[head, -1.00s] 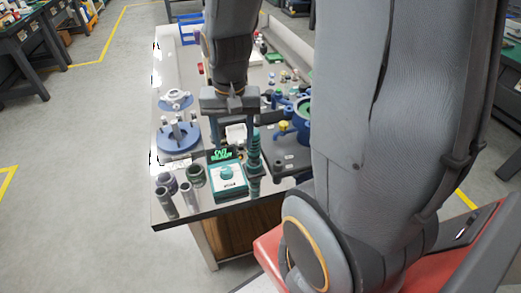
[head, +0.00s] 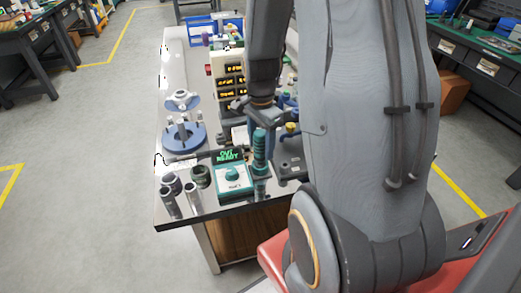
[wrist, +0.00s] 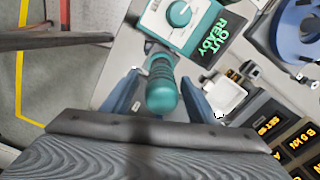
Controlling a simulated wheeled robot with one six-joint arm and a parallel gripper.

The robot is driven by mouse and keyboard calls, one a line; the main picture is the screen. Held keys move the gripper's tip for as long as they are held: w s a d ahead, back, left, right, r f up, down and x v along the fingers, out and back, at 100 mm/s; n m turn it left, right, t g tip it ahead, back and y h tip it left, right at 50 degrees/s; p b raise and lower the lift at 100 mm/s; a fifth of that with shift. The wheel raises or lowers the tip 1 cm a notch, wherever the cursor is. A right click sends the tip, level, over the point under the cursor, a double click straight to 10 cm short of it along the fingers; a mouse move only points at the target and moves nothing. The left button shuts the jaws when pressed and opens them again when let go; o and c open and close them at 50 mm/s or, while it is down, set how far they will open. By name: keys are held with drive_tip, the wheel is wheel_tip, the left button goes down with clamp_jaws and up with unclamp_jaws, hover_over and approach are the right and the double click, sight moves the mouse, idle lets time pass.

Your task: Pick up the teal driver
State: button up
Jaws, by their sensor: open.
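The teal driver (head: 259,151) stands upright near the front edge of the bench, just right of a teal-and-white tester box. In the wrist view I look down on the ribbed grip of the driver (wrist: 162,88), with its round end toward me. My gripper (wrist: 160,77) is open, with one blue-grey finger on each side of the driver. Whether either finger touches it I cannot tell. In the head view my gripper (head: 263,112) is at the driver's upper end, its fingers mostly hidden. The driver's lower end is hard to make out.
The tester box (head: 232,179) with its green-lettered display (head: 230,156) stands close left of the driver. Several grey cylinders (head: 171,201) are at the front left corner. A blue round fixture (head: 183,136) and a display unit (head: 230,82) stand farther back.

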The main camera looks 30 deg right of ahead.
sight(260, 151)
drive_tip(key=shift+a+f+p, duration=0.1)
drive_tip(key=shift+f+p, duration=0.2)
drive_tip(key=shift+f, duration=1.45)
drive_tip(key=c, duration=1.3)
drive_tip(key=shift+o, duration=0.2)
drive_tip(key=shift+w+r, duration=0.1)
drive_tip(key=shift+r, duration=0.05)
